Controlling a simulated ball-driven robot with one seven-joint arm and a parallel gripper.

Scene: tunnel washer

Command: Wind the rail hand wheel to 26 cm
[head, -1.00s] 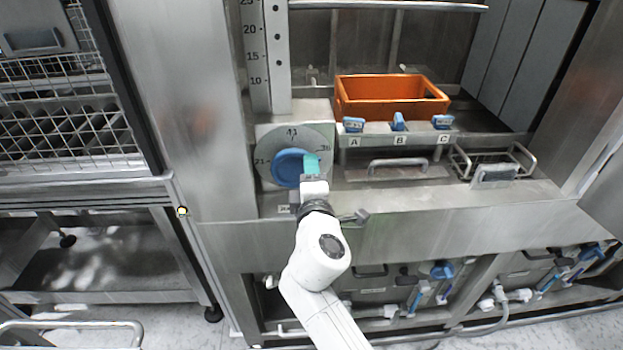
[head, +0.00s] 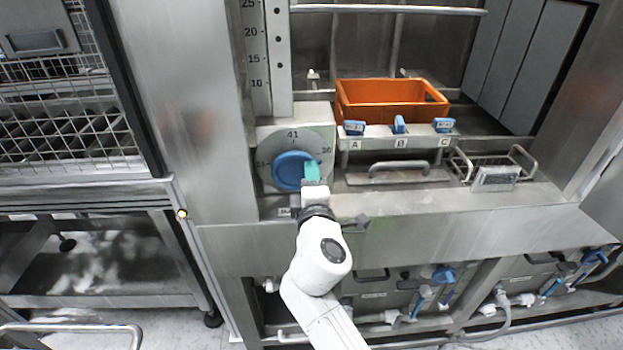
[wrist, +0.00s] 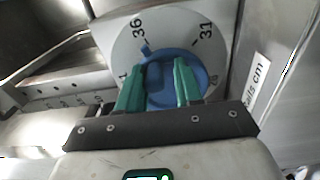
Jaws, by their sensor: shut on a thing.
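The rail hand wheel (head: 290,170) is a blue disc in front of a round grey dial plate (head: 270,143) with numbers. In the wrist view the blue wheel (wrist: 173,92) has a small tab at its rim, pointing close to the 36; the 31 stands farther right. My gripper (head: 312,171) is at the wheel's right side in the head view. In the wrist view its teal fingers (wrist: 160,78) reach onto the wheel and are shut on part of it. The gripped part is mostly hidden between the fingers.
A vertical scale (head: 267,60) marked 10 to 25 rises above the dial. To the right are an orange crate (head: 390,100), blue clips over A, B and C, a metal handle (head: 400,167) and a wire basket (head: 495,175). A rack (head: 70,120) stands left.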

